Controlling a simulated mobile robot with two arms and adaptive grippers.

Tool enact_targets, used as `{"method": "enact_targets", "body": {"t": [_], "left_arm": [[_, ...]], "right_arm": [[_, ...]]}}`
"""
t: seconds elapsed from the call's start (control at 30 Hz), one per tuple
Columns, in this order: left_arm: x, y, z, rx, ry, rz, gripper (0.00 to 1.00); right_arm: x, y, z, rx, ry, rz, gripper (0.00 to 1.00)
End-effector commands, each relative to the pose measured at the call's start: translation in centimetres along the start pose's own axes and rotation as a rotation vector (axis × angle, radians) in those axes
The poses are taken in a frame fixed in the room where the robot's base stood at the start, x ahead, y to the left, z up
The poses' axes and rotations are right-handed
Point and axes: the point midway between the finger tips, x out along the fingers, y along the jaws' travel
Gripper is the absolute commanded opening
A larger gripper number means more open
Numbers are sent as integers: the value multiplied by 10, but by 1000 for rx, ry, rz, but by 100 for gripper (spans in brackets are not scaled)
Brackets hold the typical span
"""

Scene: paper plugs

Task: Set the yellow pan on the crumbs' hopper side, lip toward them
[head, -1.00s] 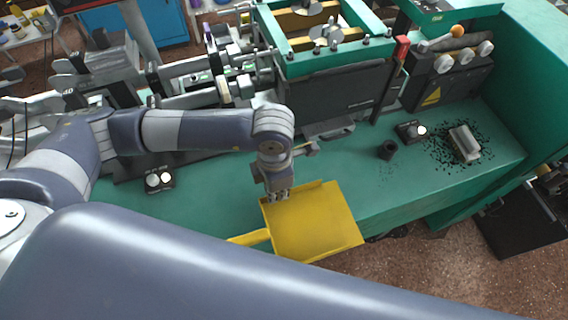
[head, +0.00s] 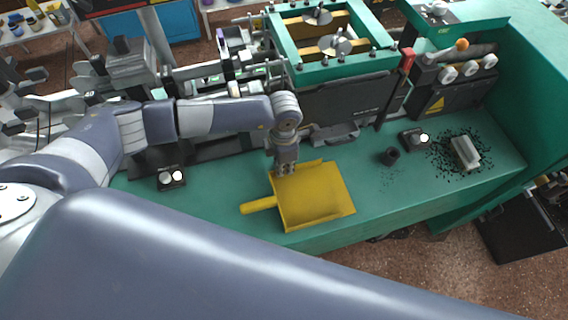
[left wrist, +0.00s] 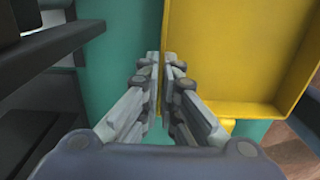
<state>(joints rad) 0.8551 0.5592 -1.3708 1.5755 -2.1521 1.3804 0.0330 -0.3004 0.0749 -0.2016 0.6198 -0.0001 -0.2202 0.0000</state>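The yellow pan (head: 318,195) is a flat dustpan with raised walls and a handle (head: 259,205) pointing left; its far side from the handle faces right, toward the crumbs. My left gripper (head: 286,172) is shut on the pan's back wall. In the left wrist view the fingers (left wrist: 165,70) pinch the wall of the pan (left wrist: 235,55). The pan is over the green bench near its front edge; I cannot tell whether it touches. Dark crumbs (head: 440,165) lie at the right around a pale block-like brush (head: 465,152). My right gripper is not in view.
A small black cup (head: 390,156) and a black button box (head: 415,139) stand between pan and crumbs. Faint specks lie below the cup. Another button box (head: 171,178) is at left. The green-framed machine (head: 335,90) stands behind.

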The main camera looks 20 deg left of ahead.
Motion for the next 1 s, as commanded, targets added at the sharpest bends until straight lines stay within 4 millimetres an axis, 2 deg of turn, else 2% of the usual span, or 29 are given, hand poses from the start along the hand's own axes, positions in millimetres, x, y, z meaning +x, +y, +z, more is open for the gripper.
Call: {"method": "enact_targets", "body": {"t": [0.3,0.4,0.87,1.0], "left_arm": [[5,0,0,0,0,0,0],[3,0,0,0,0,0,25],[-4,0,0,0,-1,1,25],[-26,1,1,2,-4,4,25]], "right_arm": [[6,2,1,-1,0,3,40],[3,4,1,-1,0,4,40],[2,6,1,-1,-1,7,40],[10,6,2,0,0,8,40]]}}
